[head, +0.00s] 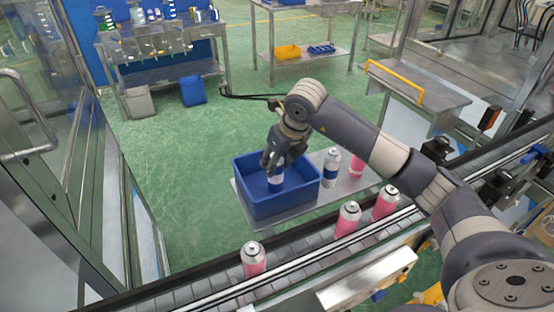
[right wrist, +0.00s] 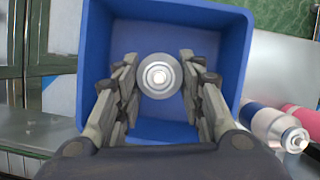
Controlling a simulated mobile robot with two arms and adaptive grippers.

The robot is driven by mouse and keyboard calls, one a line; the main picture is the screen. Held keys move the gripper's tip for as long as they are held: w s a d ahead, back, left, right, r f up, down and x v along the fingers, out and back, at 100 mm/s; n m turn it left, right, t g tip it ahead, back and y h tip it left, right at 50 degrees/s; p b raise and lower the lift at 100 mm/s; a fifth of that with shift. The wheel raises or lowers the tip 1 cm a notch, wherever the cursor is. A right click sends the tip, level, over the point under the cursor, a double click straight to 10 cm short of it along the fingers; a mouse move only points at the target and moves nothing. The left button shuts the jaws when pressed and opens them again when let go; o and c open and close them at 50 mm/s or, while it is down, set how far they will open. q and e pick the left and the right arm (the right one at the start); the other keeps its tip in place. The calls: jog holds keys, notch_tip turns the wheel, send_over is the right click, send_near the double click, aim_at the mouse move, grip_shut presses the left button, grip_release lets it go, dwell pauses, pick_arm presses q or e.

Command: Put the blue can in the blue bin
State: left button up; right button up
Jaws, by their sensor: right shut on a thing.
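The blue bin (head: 262,208) stands on a grey metal shelf beyond the conveyor; its inside and rim fill much of the right wrist view (right wrist: 238,40). My right gripper (head: 278,164) reaches down over the bin and is shut on the blue can (head: 276,181). The can is upright, within the bin's walls; I cannot tell whether it touches the floor. In the right wrist view the can's silver top (right wrist: 160,77) lies between the two fingers. My left gripper is not in view.
Another blue-and-white can (head: 331,168) and a pink can (head: 356,165) stand on the shelf just right of the bin. Several pink cans, including one in front (head: 253,260), stand along the conveyor (head: 200,298). A glass-panelled frame is at left.

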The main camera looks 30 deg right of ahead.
jog(key=shift+f, duration=0.2)
jog(key=o, duration=1)
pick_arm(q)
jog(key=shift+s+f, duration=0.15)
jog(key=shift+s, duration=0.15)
pick_arm(e)
jog(key=shift+r, duration=0.1)
jog(key=shift+r, duration=0.15)
pick_arm(q)
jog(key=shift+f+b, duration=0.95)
jog(key=shift+b, duration=0.15)
pick_arm(e)
jog(key=shift+v, duration=6)
